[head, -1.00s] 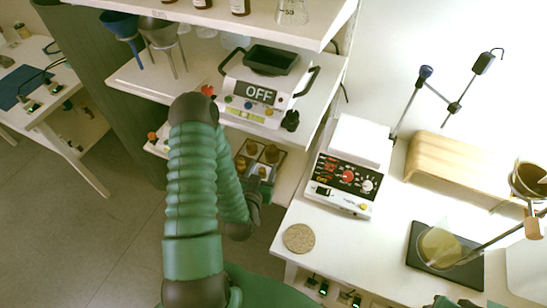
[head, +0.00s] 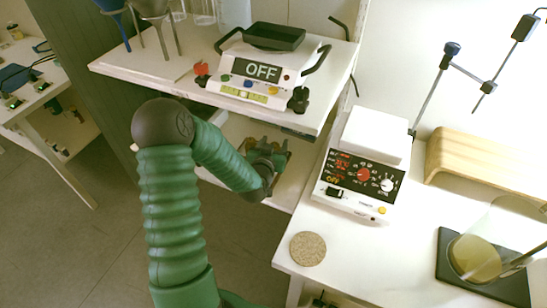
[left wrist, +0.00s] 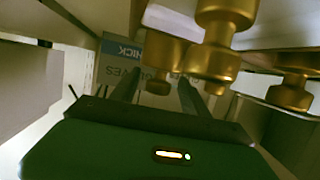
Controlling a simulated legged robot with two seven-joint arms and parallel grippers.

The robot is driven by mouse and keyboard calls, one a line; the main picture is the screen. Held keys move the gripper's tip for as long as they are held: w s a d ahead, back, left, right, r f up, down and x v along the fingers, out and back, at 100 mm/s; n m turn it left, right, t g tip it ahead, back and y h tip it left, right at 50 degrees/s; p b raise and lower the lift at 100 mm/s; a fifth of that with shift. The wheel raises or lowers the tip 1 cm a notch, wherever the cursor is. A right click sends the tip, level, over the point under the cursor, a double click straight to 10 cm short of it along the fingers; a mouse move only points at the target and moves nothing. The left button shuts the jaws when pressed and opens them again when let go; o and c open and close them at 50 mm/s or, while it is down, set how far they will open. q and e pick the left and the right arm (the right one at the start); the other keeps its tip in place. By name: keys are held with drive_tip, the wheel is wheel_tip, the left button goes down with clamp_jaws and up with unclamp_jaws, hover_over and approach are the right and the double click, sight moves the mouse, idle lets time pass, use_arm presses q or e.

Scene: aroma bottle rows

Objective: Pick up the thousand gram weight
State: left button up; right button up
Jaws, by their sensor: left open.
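Several brass weights show in the left wrist view: a large one (left wrist: 222,40), another partly behind it (left wrist: 160,55), and one at the right (left wrist: 292,92). I cannot read a mark on any, so I cannot tell which is the thousand gram one. My left gripper (head: 272,152) reaches over the lower shelf, under the upper shelf. Its two dark fingers (left wrist: 158,92) are apart and point toward the weights, with nothing clearly held between them. In the head view the weights are hidden behind the gripper and shelf. My right gripper is not in view.
The upper shelf (head: 130,75) overhangs my left gripper and carries a balance reading OFF (head: 255,72). A hotplate (head: 362,175) and cork disc (head: 308,248) are on the right table. A box (left wrist: 118,58) stands behind the weights.

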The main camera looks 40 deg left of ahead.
use_arm(q)
drive_tip(key=shift+x, duration=0.95)
drive_tip(key=shift+d, duration=0.15)
clamp_jaws()
idle(0.4)
drive_tip(key=shift+w+r, duration=0.1)
drive_tip(key=shift+r, duration=0.05)
